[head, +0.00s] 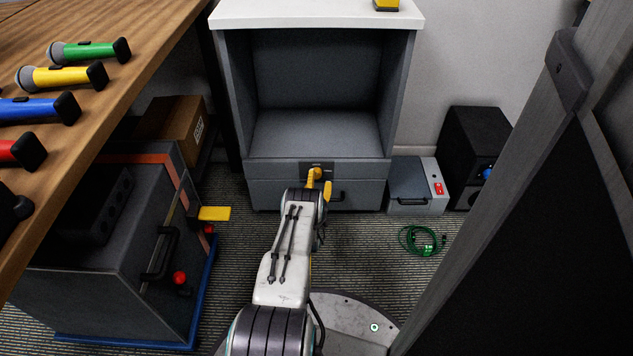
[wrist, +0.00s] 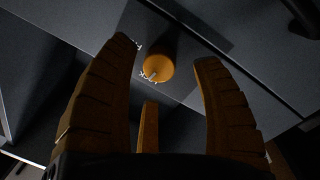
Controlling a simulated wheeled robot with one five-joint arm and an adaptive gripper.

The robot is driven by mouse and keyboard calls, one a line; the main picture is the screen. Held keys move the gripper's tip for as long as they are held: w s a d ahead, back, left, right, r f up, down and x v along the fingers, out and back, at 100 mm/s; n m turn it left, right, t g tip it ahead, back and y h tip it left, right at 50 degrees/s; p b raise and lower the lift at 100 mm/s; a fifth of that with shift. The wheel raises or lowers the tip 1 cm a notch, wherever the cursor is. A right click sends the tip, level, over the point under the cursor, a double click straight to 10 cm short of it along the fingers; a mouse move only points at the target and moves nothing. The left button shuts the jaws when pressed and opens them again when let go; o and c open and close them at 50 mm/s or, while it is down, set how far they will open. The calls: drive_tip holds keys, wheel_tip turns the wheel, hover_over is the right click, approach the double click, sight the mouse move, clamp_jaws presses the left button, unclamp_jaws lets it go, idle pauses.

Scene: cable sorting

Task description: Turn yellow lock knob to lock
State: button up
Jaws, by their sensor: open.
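The yellow lock knob (wrist: 158,68) shows in the wrist view as a round orange-yellow piece on a dark plate with small white markings. The plate (head: 330,172) is on the drawer front of the grey cabinet in the head view. My gripper (wrist: 166,52) is open, with one finger on each side of the knob and gaps visible between. Whether the fingertips reach around it in depth, I cannot tell. In the head view my gripper (head: 321,184) is in front of the plate, and yellow finger and knob are hard to tell apart.
A grey box (head: 414,192) and a coiled green cable (head: 422,241) are on the carpet to the right. A wooden table (head: 120,95) with colored microphones is left, above a dark case (head: 120,265).

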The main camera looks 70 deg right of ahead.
sight(316, 177)
drive_tip(key=shift+b+x, duration=0.85)
drive_tip(key=shift+x, duration=0.7)
drive_tip(key=c, duration=1.2)
drive_tip(key=shift+f+n, duration=0.1)
drive_tip(key=shift+n, duration=0.9)
drive_tip(key=o, duration=1.2)
